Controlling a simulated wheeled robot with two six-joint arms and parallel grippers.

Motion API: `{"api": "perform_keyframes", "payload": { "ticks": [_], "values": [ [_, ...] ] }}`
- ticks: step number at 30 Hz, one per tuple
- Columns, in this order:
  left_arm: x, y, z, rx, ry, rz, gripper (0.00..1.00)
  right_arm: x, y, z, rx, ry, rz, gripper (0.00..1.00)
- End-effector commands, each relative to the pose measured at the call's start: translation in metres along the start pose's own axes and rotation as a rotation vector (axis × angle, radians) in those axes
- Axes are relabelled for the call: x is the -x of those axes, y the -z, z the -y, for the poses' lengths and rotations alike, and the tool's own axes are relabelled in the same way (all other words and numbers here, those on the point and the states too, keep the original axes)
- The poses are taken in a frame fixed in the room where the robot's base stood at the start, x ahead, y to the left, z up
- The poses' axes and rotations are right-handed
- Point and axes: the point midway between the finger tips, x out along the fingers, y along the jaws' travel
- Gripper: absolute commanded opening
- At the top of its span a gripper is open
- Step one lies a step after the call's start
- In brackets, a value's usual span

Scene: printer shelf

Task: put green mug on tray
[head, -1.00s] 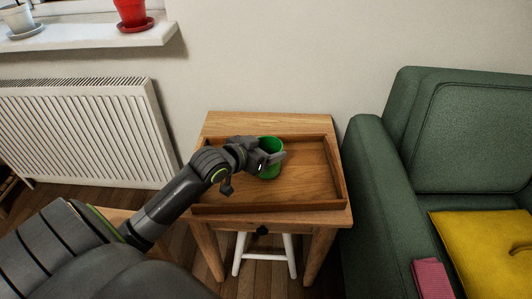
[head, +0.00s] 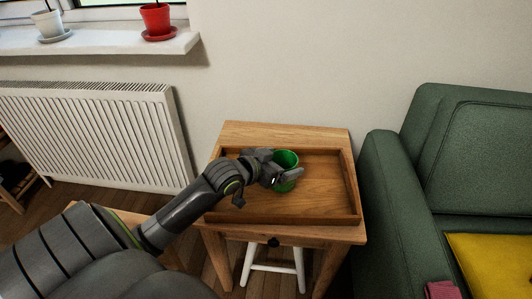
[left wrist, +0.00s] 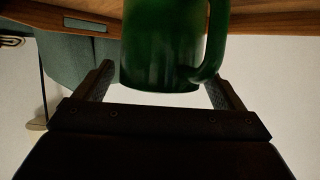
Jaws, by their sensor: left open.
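The green mug (head: 287,158) stands upright in the left-middle part of the wooden tray (head: 285,219). My left gripper (head: 281,167) is open at the mug, with its fingers around the mug's upper part. In the left wrist view, which looks upside down, the mug (left wrist: 162,45) shows between the two open fingers of the left gripper (left wrist: 160,78), with its handle by the right finger. Whether the fingers touch it I cannot tell. My right gripper is not in view.
The tray sits on a small wooden table (head: 290,133) with a white stool (head: 272,268) beneath. A green armchair (head: 392,190) stands close on the right, a radiator (head: 95,130) on the left. The tray's right half is clear.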

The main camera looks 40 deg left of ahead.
Motion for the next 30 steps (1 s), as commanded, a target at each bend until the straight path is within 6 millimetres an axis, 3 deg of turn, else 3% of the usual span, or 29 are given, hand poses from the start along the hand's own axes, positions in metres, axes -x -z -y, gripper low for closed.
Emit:
{"api": "perform_keyframes", "payload": {
  "ticks": [15,21,30],
  "values": [
    [0.093,0.002,0.000,-0.002,-0.001,0.004,0.90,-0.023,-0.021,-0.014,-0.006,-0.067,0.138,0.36],
    [0.110,0.001,0.000,0.000,-0.001,0.002,0.90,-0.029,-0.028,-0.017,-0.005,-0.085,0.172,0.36],
    [0.114,0.000,0.000,0.001,-0.002,0.000,0.90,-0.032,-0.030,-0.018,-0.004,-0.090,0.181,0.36]
  ]
}}
